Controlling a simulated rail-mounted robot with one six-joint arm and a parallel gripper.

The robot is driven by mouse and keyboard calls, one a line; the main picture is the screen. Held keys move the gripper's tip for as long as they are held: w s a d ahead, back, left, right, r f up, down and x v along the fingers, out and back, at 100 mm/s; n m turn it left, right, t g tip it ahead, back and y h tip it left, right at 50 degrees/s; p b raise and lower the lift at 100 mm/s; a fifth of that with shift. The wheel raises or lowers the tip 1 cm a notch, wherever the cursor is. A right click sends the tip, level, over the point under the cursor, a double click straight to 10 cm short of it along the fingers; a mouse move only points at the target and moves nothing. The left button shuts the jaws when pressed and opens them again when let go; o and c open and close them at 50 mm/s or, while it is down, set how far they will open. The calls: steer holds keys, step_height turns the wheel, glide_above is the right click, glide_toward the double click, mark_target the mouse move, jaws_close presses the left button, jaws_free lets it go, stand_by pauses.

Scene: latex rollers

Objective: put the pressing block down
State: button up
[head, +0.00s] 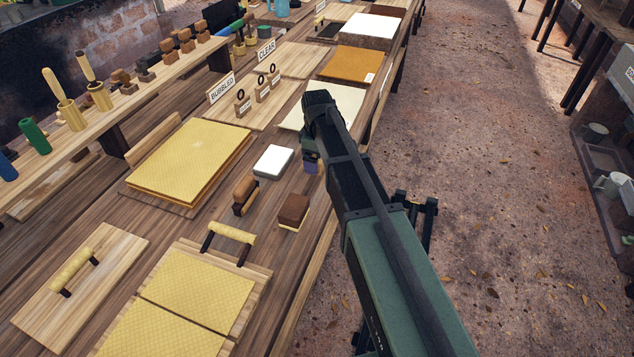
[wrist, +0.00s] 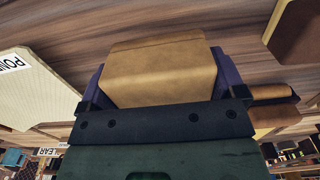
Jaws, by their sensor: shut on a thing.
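My gripper (wrist: 165,85) is shut on a tan-brown block, the pressing block (wrist: 160,75), with a dark purple finger on each side of it in the wrist view. The block's underside and its gap to the table cannot be made out. In the head view my gripper (head: 311,163) is over the right edge of the wooden table (head: 265,225), below the cream sheet (head: 345,103). My own arm hides the held block there.
A brown block with a pale base (head: 293,210), a wooden-handled tool (head: 244,194) and a white block (head: 273,161) stand nearby. Yellow textured sheets (head: 190,160) lie to the left. Small stands (head: 262,88) and a BUBBLED sign (head: 221,87) are behind. Bare wood shows between them.

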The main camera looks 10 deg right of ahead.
step_height(320, 180, down, 4)
steer(key=b, duration=0.4)
steer(key=shift+f+b, duration=0.25)
steer(key=shift+b, duration=0.05)
steer(key=shift+r+p, duration=0.3)
steer(key=shift+f, duration=0.2)
steer(key=o, duration=0.6)
steer(key=shift+r, duration=0.1)
